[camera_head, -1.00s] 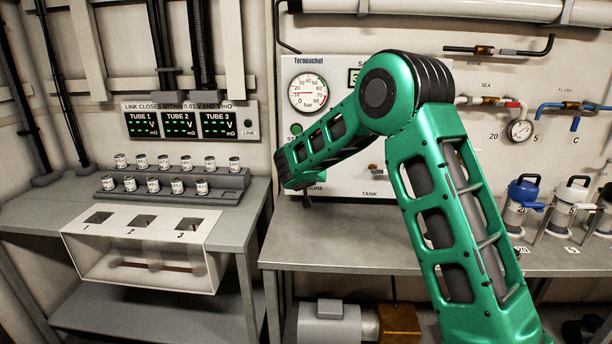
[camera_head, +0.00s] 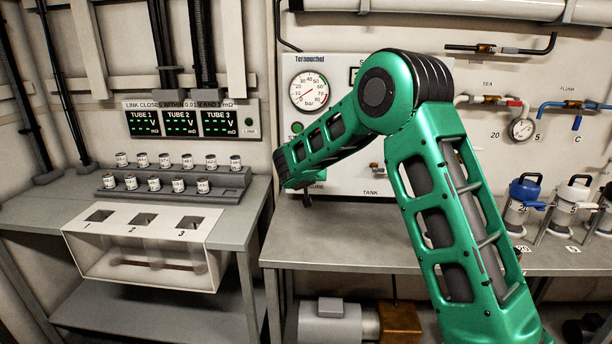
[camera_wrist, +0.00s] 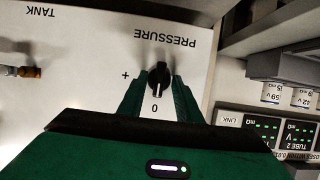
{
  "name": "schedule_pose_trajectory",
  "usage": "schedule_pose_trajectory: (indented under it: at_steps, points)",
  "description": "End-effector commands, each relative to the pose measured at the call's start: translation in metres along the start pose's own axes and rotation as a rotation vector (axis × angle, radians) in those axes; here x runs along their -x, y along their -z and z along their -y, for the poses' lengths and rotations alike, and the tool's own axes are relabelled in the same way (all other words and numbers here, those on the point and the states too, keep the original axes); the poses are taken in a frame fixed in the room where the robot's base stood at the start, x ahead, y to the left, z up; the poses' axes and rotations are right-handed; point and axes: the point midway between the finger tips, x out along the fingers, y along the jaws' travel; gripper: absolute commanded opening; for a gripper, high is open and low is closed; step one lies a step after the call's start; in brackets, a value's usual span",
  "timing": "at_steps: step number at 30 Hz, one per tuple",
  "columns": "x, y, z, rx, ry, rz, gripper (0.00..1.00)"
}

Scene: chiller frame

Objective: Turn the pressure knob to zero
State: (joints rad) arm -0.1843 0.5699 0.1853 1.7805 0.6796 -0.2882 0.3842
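The black pressure knob (camera_wrist: 159,77) is in the wrist view, on the white panel below the upside-down word PRESSURE. A "0" mark is just below it and a "+" to its left. The knob's ridge lies roughly upright in this view, in line with the "0". In the head view my green arm hides the knob. The round pressure gauge (camera_head: 309,92) shows above it, its red needle slanting to the lower left.
The panel (camera_head: 345,185) stands behind a grey bench (camera_head: 340,256). A TANK fitting (camera_wrist: 22,72) is at the left in the wrist view. The side table at left bears a can rack (camera_head: 172,188) and a white box with holes (camera_head: 120,222). Several canisters stand at right.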

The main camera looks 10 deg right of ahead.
Motion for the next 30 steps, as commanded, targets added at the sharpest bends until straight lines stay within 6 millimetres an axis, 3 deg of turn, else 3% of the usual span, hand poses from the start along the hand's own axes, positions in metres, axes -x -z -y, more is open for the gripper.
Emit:
schedule_pose_trajectory:
  at_steps: [18,30]
  points:
    - [0.093,-0.001,0.002,0.002,0.002,0.002,0.31]
    - [0.105,-0.002,0.002,0.002,0.001,0.003,0.31]
